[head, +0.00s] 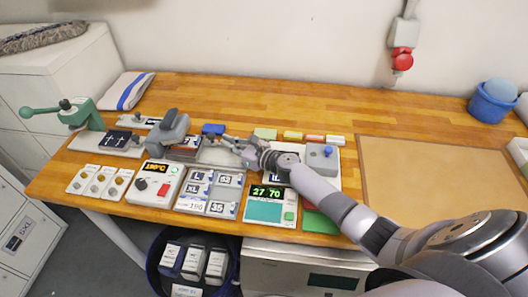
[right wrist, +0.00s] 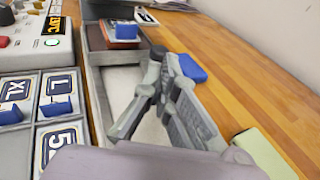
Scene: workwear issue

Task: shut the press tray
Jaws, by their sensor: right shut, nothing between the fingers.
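The press (head: 170,130) with its dark grey head stands left of centre on the bench in the head view. A long tray with a grey rim and pale floor, which looks like the press tray (head: 216,156), reaches out to the right of the head. In the right wrist view the tray (right wrist: 93,85) runs away from me, with a reddish-brown block with a blue top (right wrist: 125,32) at its far end. My right gripper (head: 203,137) is shut and empty, over or beside the tray; its fingers (right wrist: 165,60) hide part of it. Contact cannot be told. My left gripper is out of view.
A blue block (right wrist: 190,68) lies close right of the fingers. A control box (head: 157,183) and size-label compartments (head: 211,191) stand in front. A green lever press (head: 85,114) is at the left. Bare wood lies behind the tray.

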